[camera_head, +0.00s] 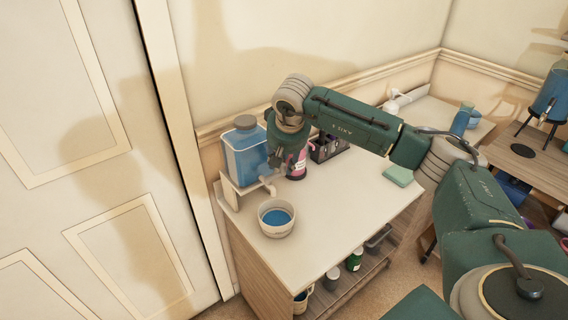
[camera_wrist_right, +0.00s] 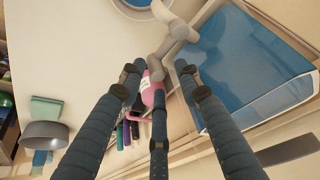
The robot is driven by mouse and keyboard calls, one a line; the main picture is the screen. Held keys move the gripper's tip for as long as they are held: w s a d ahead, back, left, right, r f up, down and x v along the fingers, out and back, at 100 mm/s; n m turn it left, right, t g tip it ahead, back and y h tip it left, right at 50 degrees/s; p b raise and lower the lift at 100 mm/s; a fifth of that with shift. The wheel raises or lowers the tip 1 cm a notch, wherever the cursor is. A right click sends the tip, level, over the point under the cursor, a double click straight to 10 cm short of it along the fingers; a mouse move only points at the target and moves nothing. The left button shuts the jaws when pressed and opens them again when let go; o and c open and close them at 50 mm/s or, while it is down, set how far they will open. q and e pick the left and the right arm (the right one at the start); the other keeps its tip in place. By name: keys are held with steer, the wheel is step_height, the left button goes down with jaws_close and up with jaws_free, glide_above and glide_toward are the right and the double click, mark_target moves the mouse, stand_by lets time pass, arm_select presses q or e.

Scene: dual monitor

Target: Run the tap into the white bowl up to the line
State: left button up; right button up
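The white bowl (camera_head: 276,219) stands upright on the white counter below the tap, with blue liquid inside; its top edge shows in the right wrist view (camera_wrist_right: 133,5). I cannot make out a fill line. The tap (camera_head: 268,182) sticks out from the blue dispenser (camera_head: 246,154). In the right wrist view the pale tap (camera_wrist_right: 172,42) lies just beyond my fingertips. My right gripper (camera_wrist_right: 160,82) has its fingers spread, with nothing held; in the head view its fingers are mostly hidden behind the wrist. I cannot tell whether water is running. My left gripper is not in view.
A pink bottle (camera_head: 297,163) and a dark holder (camera_head: 325,148) stand behind my right wrist. A green sponge (camera_head: 398,176) lies at the counter's right. The counter (camera_head: 330,215) right of the bowl is clear. A shelf below holds jars. A door is at left.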

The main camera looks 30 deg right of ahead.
steer(key=shift+f, duration=0.2)
steer(key=shift+r, duration=0.1)
steer(key=v, duration=1.2)
steer(key=shift+w, duration=0.1)
steer(key=w+f+m+y+p, duration=0.1)
steer(key=f+m+p, duration=0.2)
steer(key=m, duration=0.5)
steer(key=w+d+f+m+y+p, duration=0.1)
steer(key=f+m+p, duration=0.3)
steer(key=m, duration=0.5)
steer(key=w+d+f+m+y+p, duration=0.1)
steer(key=f+m+p, duration=0.2)
steer(key=m, duration=0.5)
steer(key=shift+w+d+f+g+y+p, duration=0.15)
steer(key=shift+w+f+g+y+p, duration=0.2)
steer(key=shift+f, duration=0.25)
steer(key=shift+w+f, duration=0.15)
steer(key=shift+f, duration=0.45)
